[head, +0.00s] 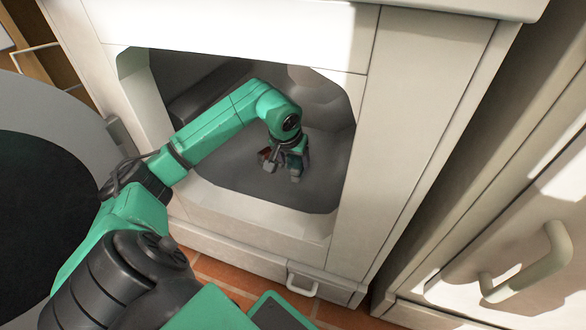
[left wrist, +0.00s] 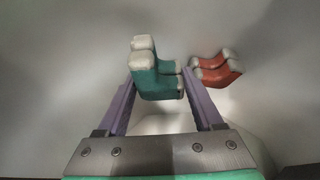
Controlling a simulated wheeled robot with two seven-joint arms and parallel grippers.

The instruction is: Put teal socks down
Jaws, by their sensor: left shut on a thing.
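My left gripper (head: 282,166) reaches through the square opening of a white front-loading machine (head: 215,200) and is inside its grey drum. In the left wrist view the left gripper (left wrist: 155,95) is shut on the teal socks (left wrist: 156,78), a folded pair with pale grey ends. The socks sit between its two purple fingers. In the head view the teal socks are hard to tell apart from my teal wrist. I cannot tell whether the socks touch the drum's surface. My right gripper is not in view.
A folded pair of red socks (left wrist: 217,68) with pale ends lies in the drum, just right of the teal socks. The opening's frame surrounds my left forearm. A white cabinet with a handle (head: 530,268) stands at the right. The floor (head: 240,283) is orange tile.

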